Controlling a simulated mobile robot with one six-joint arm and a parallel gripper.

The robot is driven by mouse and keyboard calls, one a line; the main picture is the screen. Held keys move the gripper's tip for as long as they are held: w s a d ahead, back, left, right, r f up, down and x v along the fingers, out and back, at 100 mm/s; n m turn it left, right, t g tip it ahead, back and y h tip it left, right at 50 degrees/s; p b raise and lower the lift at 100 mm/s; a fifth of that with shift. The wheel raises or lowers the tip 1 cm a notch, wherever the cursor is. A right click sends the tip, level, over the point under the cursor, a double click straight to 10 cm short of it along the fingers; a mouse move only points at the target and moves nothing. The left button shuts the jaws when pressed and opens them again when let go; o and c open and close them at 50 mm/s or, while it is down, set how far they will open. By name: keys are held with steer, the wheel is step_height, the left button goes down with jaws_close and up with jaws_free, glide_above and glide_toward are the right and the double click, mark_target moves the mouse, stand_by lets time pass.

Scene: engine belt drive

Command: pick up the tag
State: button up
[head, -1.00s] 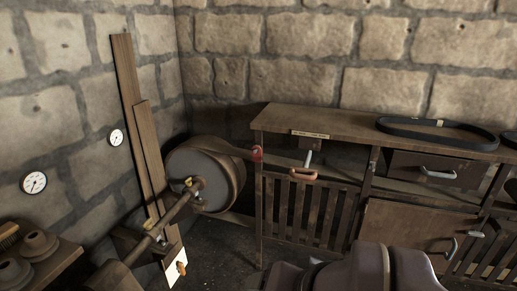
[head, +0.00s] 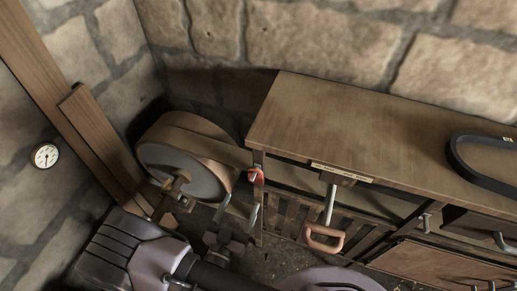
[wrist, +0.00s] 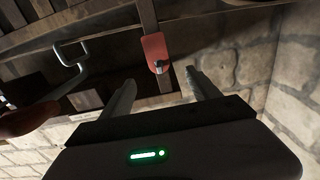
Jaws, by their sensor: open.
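The red tag (head: 256,175) hangs at the left front corner of the wooden bench. In the wrist view the tag (wrist: 155,47) is a small red plate with a metal piece at its lower end, against a wooden post. My gripper (head: 239,210) is open and empty just below and in front of the tag in the head view. In the wrist view the two fingers of my gripper (wrist: 160,80) point toward the tag, which lies beyond their tips and roughly between them. I see no contact with it.
The bench (head: 340,120) has a lever with a brown grip (head: 323,238) hanging right of the tag. A large pulley wheel with a belt (head: 180,165) stands close on the left. A black belt (head: 465,172) lies on the bench top.

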mark_target(259, 166)
steer(key=b+x, duration=0.2)
steer(key=x, duration=1.3)
steer(key=shift+w+d+f, duration=0.15)
steer(key=shift+w+d, duration=0.05)
steer(key=shift+d, duration=0.05)
steer(key=shift+c, duration=0.4)
